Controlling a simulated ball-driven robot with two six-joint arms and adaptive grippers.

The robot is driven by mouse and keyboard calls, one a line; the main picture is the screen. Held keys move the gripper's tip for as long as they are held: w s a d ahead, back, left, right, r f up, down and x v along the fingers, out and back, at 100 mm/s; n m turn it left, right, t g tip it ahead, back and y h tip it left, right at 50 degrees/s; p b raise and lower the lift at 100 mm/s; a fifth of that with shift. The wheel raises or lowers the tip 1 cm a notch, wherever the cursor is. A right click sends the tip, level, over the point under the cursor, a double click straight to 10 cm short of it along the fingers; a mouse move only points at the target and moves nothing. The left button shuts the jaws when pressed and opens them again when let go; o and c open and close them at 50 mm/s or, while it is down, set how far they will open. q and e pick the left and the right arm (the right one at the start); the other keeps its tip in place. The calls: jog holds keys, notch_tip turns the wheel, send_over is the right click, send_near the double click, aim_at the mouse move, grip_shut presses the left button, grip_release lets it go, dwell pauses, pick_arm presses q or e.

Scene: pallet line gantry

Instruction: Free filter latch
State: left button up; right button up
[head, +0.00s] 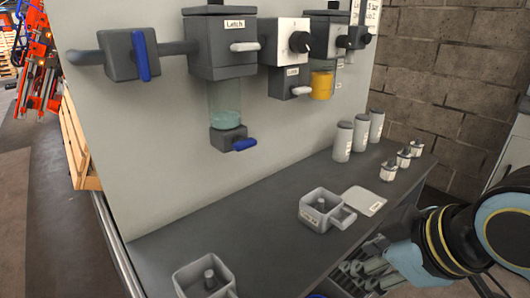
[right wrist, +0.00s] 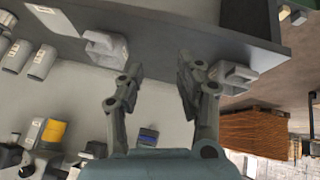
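A grey filter housing labelled "Latch" (head: 222,50) is mounted on the pale panel in the head view. A light grey latch lever (head: 245,46) sticks out to the right from its front. A clear bowl (head: 224,100) with greenish liquid hangs below it, ending in a grey drain block with a blue handle (head: 244,144). My right arm enters the head view at the lower right; its fingers are hard to make out there. In the right wrist view my right gripper (right wrist: 158,72) is open and empty, its fingers apart and touching nothing visible. My left gripper is not in view.
A blue-handled valve (head: 141,56) sits left of the housing, a knobbed regulator (head: 285,42) right. The dark shelf (head: 265,215) bears open grey cups (head: 320,208), a white card (head: 364,200), several canisters (head: 343,141) and small labelled parts (head: 388,170). Its middle left is clear.

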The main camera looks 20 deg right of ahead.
jog(key=w+a+r+n+t+y, duration=0.3)
jog(key=w+r+n+t, duration=0.2)
jog(key=w+r+n, duration=0.5)
jog(key=n+t+y, duration=0.3)
jog(key=n+t, duration=0.2)
jog(key=n, duration=0.1)
send_near(250, 48)
jog(key=p+x, duration=0.1)
jog(key=x, duration=1)
jog(key=shift+p, duration=0.4)
grip_shut()
